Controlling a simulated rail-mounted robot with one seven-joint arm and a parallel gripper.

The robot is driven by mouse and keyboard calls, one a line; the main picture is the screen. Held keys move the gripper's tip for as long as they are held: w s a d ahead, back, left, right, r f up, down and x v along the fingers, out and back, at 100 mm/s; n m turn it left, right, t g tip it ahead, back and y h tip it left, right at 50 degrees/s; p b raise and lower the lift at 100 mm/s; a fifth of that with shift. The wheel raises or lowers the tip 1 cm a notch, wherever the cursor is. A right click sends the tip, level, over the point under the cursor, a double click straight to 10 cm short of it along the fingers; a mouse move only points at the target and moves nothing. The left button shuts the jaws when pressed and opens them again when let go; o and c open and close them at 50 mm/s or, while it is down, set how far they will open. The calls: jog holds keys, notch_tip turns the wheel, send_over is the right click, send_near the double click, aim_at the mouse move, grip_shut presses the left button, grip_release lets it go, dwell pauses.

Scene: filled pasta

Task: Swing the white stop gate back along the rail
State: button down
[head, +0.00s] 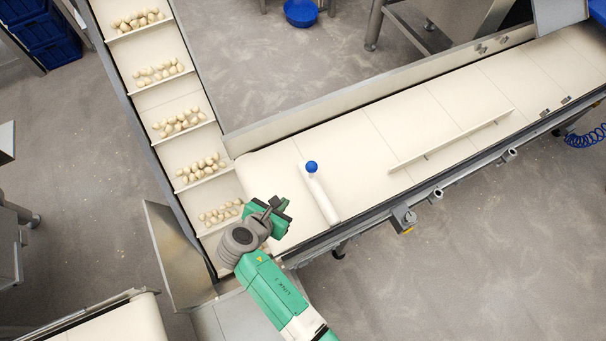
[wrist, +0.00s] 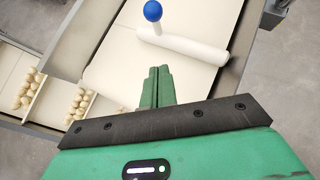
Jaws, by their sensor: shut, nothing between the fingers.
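The white stop gate (head: 322,200) is a pale bar lying across the belt, slanting from the belt's middle to its near edge. A blue ball knob (head: 312,167) stands at its far end. In the wrist view the gate (wrist: 185,46) is ahead of the fingers, with the blue knob (wrist: 153,11) on a short white post. My gripper (head: 276,203) is left of the gate, over the belt's left end. Its fingers (wrist: 160,72) are shut together and empty, with a gap in view between them and the bar. A thin pale rail (head: 450,142) runs lengthwise on the belt to the right.
An inclined conveyor (head: 158,98) carries clumps of filled pasta between cleats and meets the belt's left end. A metal side wall (head: 370,93) borders the belt's far side. A metal frame (head: 440,185) runs along its near side. The belt between gate and rail is bare.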

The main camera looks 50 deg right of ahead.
jog(key=d+r+b+x, duration=0.1)
jog(key=b+x, duration=0.3)
jog(key=x, duration=0.8)
jog(key=shift+w+d+r, duration=0.4)
jog(key=shift+d+r, duration=0.1)
jog(key=shift+d, duration=0.1)
jog(key=shift+b, duration=0.3)
